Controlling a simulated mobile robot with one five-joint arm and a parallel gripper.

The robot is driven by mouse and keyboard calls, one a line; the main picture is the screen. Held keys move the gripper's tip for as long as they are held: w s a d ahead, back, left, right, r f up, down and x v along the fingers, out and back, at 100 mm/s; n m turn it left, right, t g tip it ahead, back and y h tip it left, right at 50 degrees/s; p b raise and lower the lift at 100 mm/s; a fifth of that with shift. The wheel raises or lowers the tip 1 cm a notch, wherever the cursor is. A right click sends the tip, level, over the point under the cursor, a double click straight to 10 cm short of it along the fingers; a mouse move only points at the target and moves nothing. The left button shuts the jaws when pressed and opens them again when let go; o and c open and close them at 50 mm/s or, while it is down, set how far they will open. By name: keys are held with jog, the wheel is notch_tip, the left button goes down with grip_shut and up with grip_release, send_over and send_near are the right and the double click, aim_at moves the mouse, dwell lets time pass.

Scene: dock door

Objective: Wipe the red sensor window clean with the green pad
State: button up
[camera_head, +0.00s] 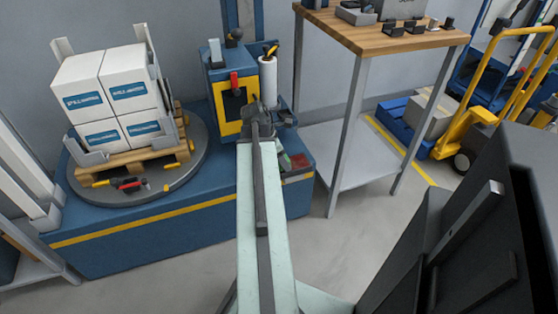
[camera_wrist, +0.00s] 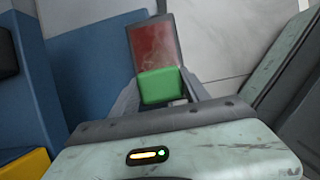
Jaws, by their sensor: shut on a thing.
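The red sensor window (camera_wrist: 153,48) is a dark-framed red panel in the upper middle of the wrist view, with pale hazy smudges across its face. In the head view the red window (camera_head: 299,161) shows small, right of my arm. The green pad (camera_wrist: 160,86) is a bright block held between the grey fingers of my gripper (camera_wrist: 160,94), which is shut on it. The pad overlaps the window's lower end in the wrist view. I cannot tell whether they touch. In the head view the green pad (camera_head: 284,162) lies just left of the red.
A blue machine base (camera_head: 150,235) carries a turntable (camera_head: 190,180) with white boxes (camera_head: 105,90) on a pallet. A white roll (camera_head: 268,80) stands beside the blue and yellow cabinet (camera_head: 228,100). A wooden-topped table (camera_head: 385,40) stands to the right. Grey floor is clear in front.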

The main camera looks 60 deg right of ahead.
aim_at(298, 161)
jog(key=shift+s+d, duration=3.2)
jog(key=shift+w+a+f, duration=0.15)
jog(key=shift+w+a, duration=1.2)
jog(key=shift+a, duration=0.05)
jog(key=shift+w+a+r, duration=0.2)
jog(key=shift+w+a, duration=2.15)
notch_tip(298, 161, up, 6)
jog(key=p, duration=0.6)
